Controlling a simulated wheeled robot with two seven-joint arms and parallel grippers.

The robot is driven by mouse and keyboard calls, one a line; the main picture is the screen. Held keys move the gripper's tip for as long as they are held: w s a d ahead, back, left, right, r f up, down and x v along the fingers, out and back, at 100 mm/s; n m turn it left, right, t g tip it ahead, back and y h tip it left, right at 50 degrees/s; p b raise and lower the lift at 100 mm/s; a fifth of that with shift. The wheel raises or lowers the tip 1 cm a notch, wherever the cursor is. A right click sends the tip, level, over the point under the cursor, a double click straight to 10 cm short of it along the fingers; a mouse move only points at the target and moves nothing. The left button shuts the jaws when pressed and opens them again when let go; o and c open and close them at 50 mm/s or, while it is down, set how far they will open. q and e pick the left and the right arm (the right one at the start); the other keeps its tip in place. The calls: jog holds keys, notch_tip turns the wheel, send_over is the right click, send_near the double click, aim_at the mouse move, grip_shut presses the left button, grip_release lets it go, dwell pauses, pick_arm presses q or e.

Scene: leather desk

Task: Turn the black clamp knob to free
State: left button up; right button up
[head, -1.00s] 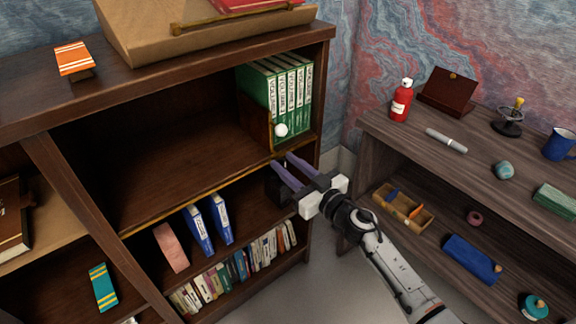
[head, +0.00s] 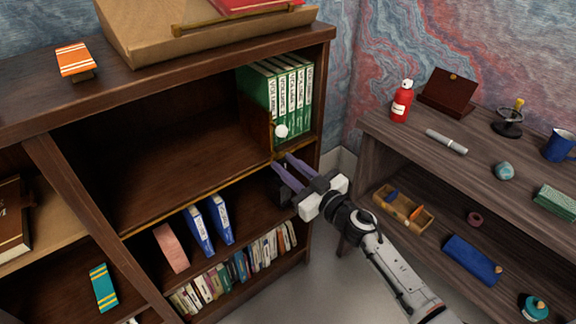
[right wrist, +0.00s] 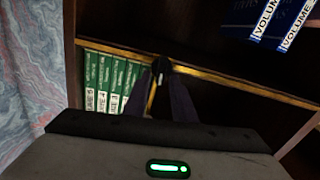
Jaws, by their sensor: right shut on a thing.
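The black clamp knob (right wrist: 161,64) shows in the right wrist view at the brass-edged shelf front, with a small pale mark just below it. My right gripper (right wrist: 161,74) has its two purple fingers at the knob, one on each side, and is shut on it. In the head view my right gripper (head: 282,160) reaches the shelf's front edge below a brown bookend with a white ball (head: 281,131). The knob is too small and covered to make out there. My left gripper is not in view.
Green volumes (head: 291,95) stand behind the bookend. Blue volumes (head: 209,225) and a row of small books stand on the shelf below. The grey-brown desk (head: 480,170) at the right holds a red bottle (head: 402,101) and other small items. The upper shelf's left part is clear.

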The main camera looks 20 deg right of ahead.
jog(key=shift+s+a+f+n+b, duration=0.1)
jog(key=shift+a+f+n+b, duration=0.25)
jog(key=shift+n, duration=2.15)
jog(key=shift+s+a+f+n+b, duration=0.1)
jog(key=shift+f+n+b, duration=0.3)
jog(key=shift+n, duration=2.1)
jog(key=shift+s+a+f+n+b, duration=0.15)
jog(key=shift+n+b, duration=0.4)
jog(key=shift+n, duration=2.25)
jog(key=shift+c, duration=0.2)
jog(key=o, duration=0.7)
jog(key=v, duration=1)
jog(key=shift+s, duration=0.1)
